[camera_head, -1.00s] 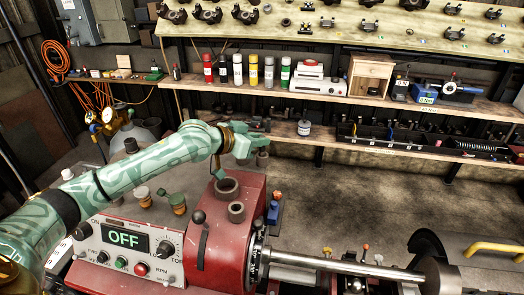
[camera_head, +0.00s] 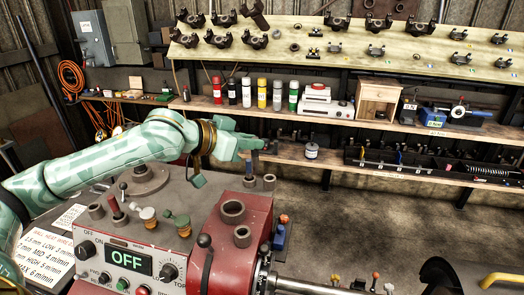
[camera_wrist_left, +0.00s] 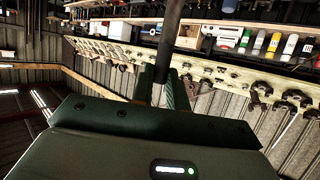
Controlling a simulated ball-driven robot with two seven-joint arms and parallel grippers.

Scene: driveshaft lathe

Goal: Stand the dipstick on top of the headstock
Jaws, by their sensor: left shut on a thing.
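In the left wrist view the dark rod (camera_wrist_left: 171,45) stands out between the fingers. The rest of it is hidden by the gripper. My right gripper is not in view.
The control panel (camera_head: 128,262) reads OFF, left of the headstock. Levers and small cups stand behind it. A shelf (camera_head: 345,163) with a small white jar (camera_head: 311,151) runs behind the gripper. The bar (camera_head: 310,287) extends right from the headstock.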

